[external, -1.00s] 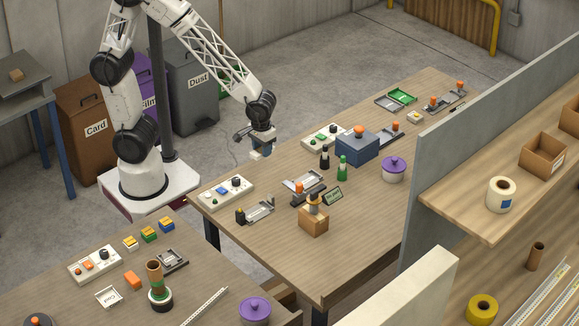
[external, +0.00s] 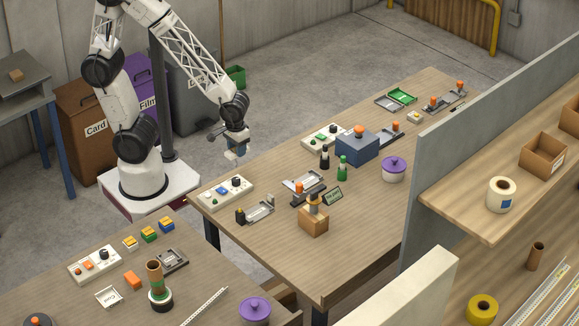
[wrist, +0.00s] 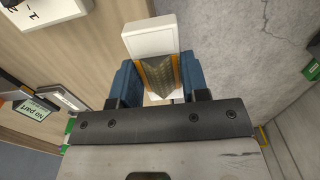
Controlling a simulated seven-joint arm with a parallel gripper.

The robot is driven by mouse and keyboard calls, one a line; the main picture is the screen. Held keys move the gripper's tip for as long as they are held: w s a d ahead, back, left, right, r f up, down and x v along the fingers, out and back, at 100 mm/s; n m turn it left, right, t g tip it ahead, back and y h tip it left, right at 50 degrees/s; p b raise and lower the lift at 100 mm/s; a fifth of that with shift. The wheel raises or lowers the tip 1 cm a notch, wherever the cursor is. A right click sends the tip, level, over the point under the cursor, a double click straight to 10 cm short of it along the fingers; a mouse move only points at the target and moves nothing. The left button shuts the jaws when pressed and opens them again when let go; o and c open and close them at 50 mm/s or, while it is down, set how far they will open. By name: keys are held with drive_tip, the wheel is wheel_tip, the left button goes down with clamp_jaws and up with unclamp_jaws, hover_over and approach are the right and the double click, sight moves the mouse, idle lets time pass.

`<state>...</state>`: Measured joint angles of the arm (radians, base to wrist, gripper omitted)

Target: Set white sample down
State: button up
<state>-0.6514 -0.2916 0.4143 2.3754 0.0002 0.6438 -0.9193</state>
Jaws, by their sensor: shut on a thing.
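My gripper (wrist: 158,78) has its blue fingers shut on the white sample (wrist: 149,39), which shows as a pale block with an orange-edged, olive patterned strip between the fingers. Part of the sample is hidden by the fingers. In the external view my gripper (external: 237,152) hangs over the left edge of the middle wooden table (external: 290,255), apart from its top. The sample is too small there to make out clearly.
A white control panel (external: 225,191) sits near the table's left corner, with a metal fixture (external: 259,211) beside it. A blue box (external: 357,147), bottles and a purple-lidded pot (external: 394,169) stand further right. The table's front area is clear.

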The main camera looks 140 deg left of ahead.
drive_tip(key=shift+w+a, duration=0.1)
hover_over(280, 171)
drive_tip(key=shift+a+f, duration=0.1)
drive_tip(key=shift+f, duration=0.65)
idle(0.4)
drive_tip(key=shift+f, duration=1.75)
drive_tip(key=shift+f, duration=0.15)
drive_tip(key=o, duration=0.9)
wheel_tip(280, 171, up, 12)
drive_tip(key=shift+r, duration=0.15)
